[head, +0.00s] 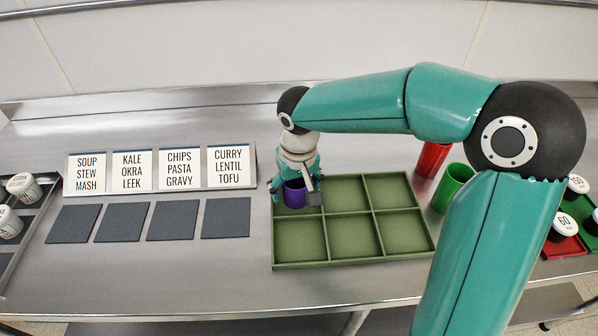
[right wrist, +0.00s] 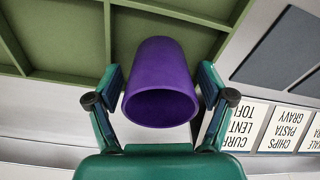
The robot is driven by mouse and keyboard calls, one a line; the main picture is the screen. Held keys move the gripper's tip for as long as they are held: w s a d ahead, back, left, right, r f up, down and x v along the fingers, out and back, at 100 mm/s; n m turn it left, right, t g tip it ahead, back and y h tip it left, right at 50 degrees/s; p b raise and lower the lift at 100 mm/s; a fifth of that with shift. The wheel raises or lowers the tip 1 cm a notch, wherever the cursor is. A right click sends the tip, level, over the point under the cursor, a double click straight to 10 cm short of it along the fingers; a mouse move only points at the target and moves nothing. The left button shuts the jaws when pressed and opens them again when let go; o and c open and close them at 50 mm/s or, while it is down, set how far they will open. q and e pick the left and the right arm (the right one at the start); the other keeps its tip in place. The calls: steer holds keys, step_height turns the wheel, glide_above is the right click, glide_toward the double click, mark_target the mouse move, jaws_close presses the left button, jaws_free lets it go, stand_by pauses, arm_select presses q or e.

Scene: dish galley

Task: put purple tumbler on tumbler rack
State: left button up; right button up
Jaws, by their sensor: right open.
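The purple tumbler (head: 294,193) stands in the back left compartment of the green tumbler rack (head: 352,265). My right gripper (head: 298,188) points down over that compartment with its fingers around the tumbler. In the right wrist view the tumbler (right wrist: 162,85) sits between the two open fingers of the right gripper (right wrist: 161,100), with its open mouth toward the camera. A gap shows beside the fingers, so they do not clasp it. The rack (right wrist: 60,84) fills the upper part of that view. My left gripper is not in view.
A red tumbler (head: 432,158) and a green tumbler (head: 452,187) stand right of the rack, partly behind my right arm. Label cards (head: 179,170) and dark mats (head: 172,221) lie left. Lidded cups (head: 20,185) sit in a tray at far left, others (head: 562,226) at far right.

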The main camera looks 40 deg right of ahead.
step_height(320, 180, up, 12)
steer(key=s, duration=0.1)
steer(key=shift+s+a+p, duration=0.2)
steer(key=shift+p, duration=0.15)
stand_by(0.4)
